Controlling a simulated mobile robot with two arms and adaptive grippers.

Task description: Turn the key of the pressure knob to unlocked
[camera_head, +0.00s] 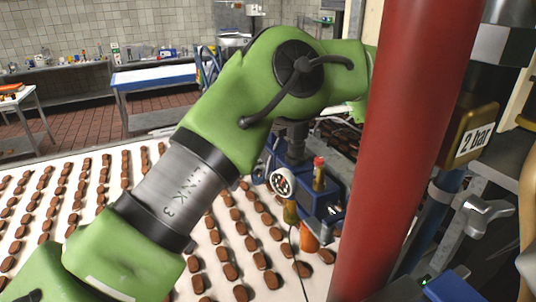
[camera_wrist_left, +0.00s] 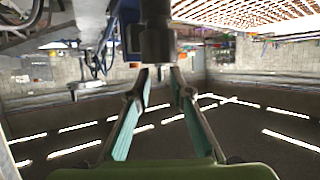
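In the left wrist view my left gripper (camera_wrist_left: 160,75) is open, its two teal-padded fingers apart. A dark metallic cylinder (camera_wrist_left: 157,42) stands right in front of the fingertips; it looks like the pressure knob, but I cannot tell for sure. I cannot make out its key or whether the fingers touch it. In the head view my green left arm reaches from the lower left to behind the red column, and its gripper is hidden. A white round gauge (camera_head: 282,182) sits on the blue machine unit (camera_head: 318,205). My right gripper is not in view.
A thick red column (camera_head: 405,150) blocks much of the head view. Rows of brown sandwiches (camera_head: 232,271) lie on the white conveyor (camera_head: 75,170). A blue-edged table (camera_head: 153,76) stands behind.

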